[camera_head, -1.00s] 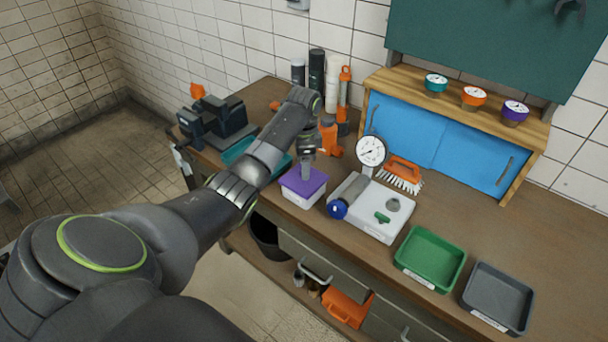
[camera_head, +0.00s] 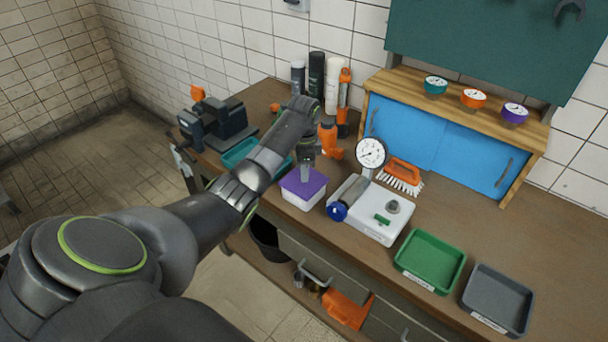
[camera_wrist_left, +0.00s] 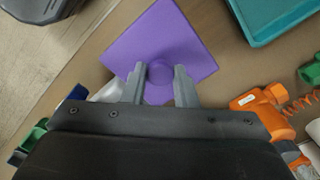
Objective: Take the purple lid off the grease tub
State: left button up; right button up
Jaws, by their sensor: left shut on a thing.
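The grease tub (camera_head: 301,201) is a white box on the workbench. Its purple lid (camera_head: 296,184) sits on top of it, flat as far as I can tell. In the left wrist view the lid (camera_wrist_left: 183,31) is a purple square with a round knob (camera_wrist_left: 159,72) in its middle. My left gripper (camera_head: 306,178) points down over the lid. In the left wrist view its two fingers (camera_wrist_left: 159,78) stand on both sides of the knob and are shut on it. My right gripper is not in view.
A teal tray (camera_head: 238,152) lies behind the tub to the left, by a dark vise (camera_head: 222,122). To the right are a white board (camera_head: 371,214) with a gauge (camera_head: 371,153), a green tray (camera_head: 430,258) and a grey tray (camera_head: 498,297).

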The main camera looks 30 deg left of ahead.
pick_arm(q)
notch_tip(320, 180, up, 8)
jog(key=shift+w+f+b, duration=0.1)
jog(key=shift+f+b, duration=0.1)
jog(key=shift+b, duration=0.95)
jog(key=shift+r+p, duration=1.1)
jog(key=shift+p, duration=0.15)
